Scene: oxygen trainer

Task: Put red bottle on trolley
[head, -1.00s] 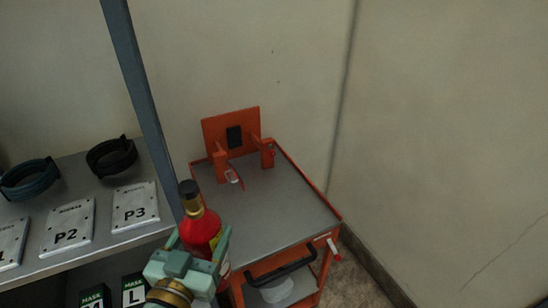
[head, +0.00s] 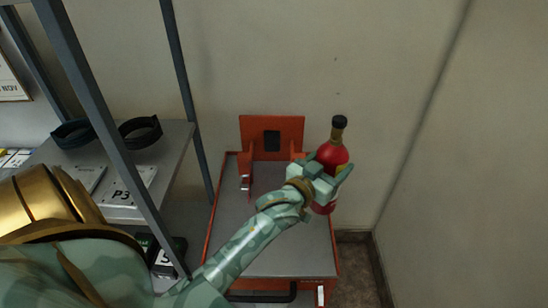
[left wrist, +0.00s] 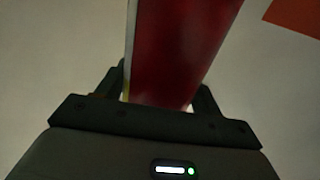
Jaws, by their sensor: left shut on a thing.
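The red bottle (head: 331,158) has a black cap and stands upright in my left gripper (head: 328,174). The gripper is shut around its body, and the bottle also fills the middle of the left wrist view (left wrist: 172,50). The orange trolley has a grey top (head: 233,236) with an orange upright bracket (head: 272,135) at its back. In the head view the bottle overlaps the right side of the trolley top, to the right of the bracket. I cannot tell whether its base touches anything. My right gripper is not in view.
A shelf with a metal post (head: 187,100) stands left of the trolley. It holds dark rings (head: 140,131) and a P3 plate (head: 126,188). A wall is close behind and to the right. The left part of the trolley top is clear.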

